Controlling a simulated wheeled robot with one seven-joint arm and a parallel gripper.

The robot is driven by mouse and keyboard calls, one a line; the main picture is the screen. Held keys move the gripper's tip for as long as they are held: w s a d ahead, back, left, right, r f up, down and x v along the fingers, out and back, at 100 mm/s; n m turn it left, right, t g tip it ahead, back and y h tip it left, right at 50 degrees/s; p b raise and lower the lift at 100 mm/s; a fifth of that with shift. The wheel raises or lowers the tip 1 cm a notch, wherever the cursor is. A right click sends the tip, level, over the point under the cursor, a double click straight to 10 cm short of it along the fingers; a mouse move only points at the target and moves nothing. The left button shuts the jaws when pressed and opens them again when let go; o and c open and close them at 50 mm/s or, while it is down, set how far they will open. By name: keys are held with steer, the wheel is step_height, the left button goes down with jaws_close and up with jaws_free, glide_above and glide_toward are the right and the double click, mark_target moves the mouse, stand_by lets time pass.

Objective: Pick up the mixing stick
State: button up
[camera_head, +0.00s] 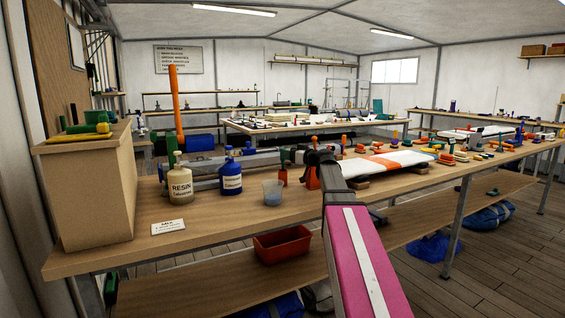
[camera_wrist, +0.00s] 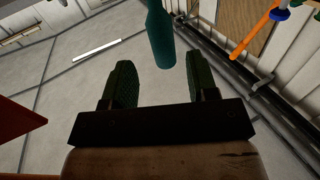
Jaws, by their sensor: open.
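I cannot make out a mixing stick for certain in either view. A translucent cup (camera_head: 272,193) stands on the near workbench (camera_head: 215,222); no stick clearly shows in it. My gripper (camera_wrist: 159,75) shows in the wrist view as two dark green fingers on a black bar, spread apart with nothing held between them. A teal bottle-like object (camera_wrist: 161,38) shows beyond the fingers, apart from them. The wrist view looks mostly at the ceiling, so the bench top is hidden there. I cannot tell the fingers apart in the head view.
A resin bottle (camera_head: 180,182) and a blue bottle (camera_head: 231,180) stand left of the cup. A wooden box (camera_head: 88,190) fills the bench's left end. A tall orange pole (camera_head: 175,105) rises behind the bottles. A red bin (camera_head: 282,245) sits on the lower shelf.

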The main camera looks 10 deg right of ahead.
steer(key=x, duration=0.5)
steer(key=shift+w+a, duration=0.1)
steer(key=shift+a, duration=0.3)
jaws_close()
